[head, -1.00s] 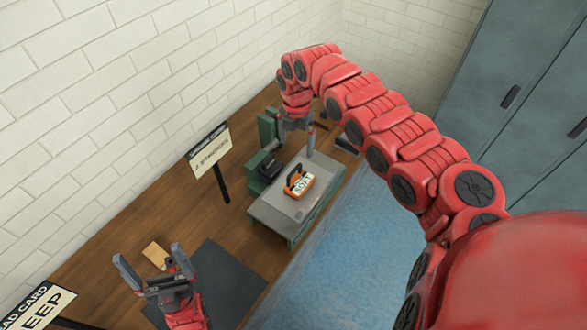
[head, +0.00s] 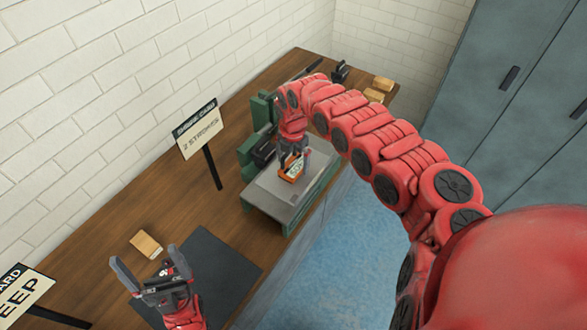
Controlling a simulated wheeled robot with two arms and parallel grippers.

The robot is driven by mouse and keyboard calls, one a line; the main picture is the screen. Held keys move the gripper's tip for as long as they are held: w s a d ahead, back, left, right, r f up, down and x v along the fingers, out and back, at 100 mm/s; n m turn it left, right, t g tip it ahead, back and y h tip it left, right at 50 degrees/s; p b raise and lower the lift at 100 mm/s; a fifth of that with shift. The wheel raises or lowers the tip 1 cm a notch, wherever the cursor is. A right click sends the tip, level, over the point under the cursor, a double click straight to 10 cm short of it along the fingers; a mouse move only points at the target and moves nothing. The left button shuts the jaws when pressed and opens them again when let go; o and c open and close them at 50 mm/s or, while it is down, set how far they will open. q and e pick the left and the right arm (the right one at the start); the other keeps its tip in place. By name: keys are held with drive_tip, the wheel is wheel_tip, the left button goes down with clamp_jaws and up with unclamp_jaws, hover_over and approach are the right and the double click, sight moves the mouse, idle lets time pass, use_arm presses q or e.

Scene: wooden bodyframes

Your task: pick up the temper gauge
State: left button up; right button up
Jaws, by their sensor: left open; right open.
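The temper gauge appears to be the small orange device with a white label (head: 292,172). It rests on the grey plate (head: 262,191) of a green machine on the bench, its top partly hidden by my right gripper. My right gripper (head: 295,159) points down at the orange device, open, with its fingers at the device's upper part. I cannot tell whether they touch it. My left gripper (head: 149,264) is open and empty above the bench at the lower left, well away from the device.
A sign on a post (head: 197,133) stands left of the green machine (head: 250,150). A second card (head: 22,295) is at the lower left. A dark mat (head: 222,265) and wooden block (head: 145,245) lie on the bench. More blocks (head: 383,84) are at the far end.

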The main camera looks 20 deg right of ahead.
drive_tip(key=shift+w+f, duration=0.1)
drive_tip(key=shift+f, duration=0.55)
drive_tip(key=shift+r, duration=0.15)
drive_tip(key=shift+r, duration=0.1)
drive_tip(key=shift+c, duration=0.9)
drive_tip(key=c, duration=1.4)
drive_tip(key=shift+a, duration=0.1)
